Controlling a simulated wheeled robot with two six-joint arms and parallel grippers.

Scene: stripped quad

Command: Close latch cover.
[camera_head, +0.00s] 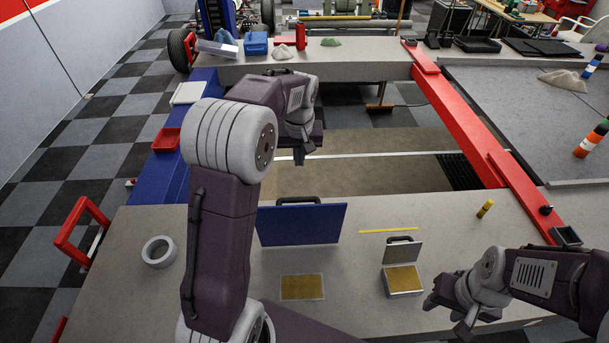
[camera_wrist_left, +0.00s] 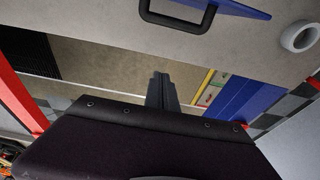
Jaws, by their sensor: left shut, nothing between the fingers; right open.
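A blue panel (camera_head: 300,224) with a dark handle stands raised on the near counter; its edge and handle show in the left wrist view (camera_wrist_left: 180,12). A small box (camera_head: 403,280) with a yellow-brown inside stands to its right, with its grey, dark-handled lid (camera_head: 402,253) tilted up open. I cannot tell which of these is the latch cover. My left gripper (camera_head: 300,155) is shut and empty, beyond the blue panel and over the gap; its fingers show in the left wrist view (camera_wrist_left: 161,92). My right gripper (camera_head: 452,309) is open and empty, right of the small box.
A yellow-brown rectangle (camera_head: 302,287) lies before the blue panel. A grey tape roll (camera_head: 160,251) is at left. A red rail (camera_head: 465,125) runs along the right of the gap.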

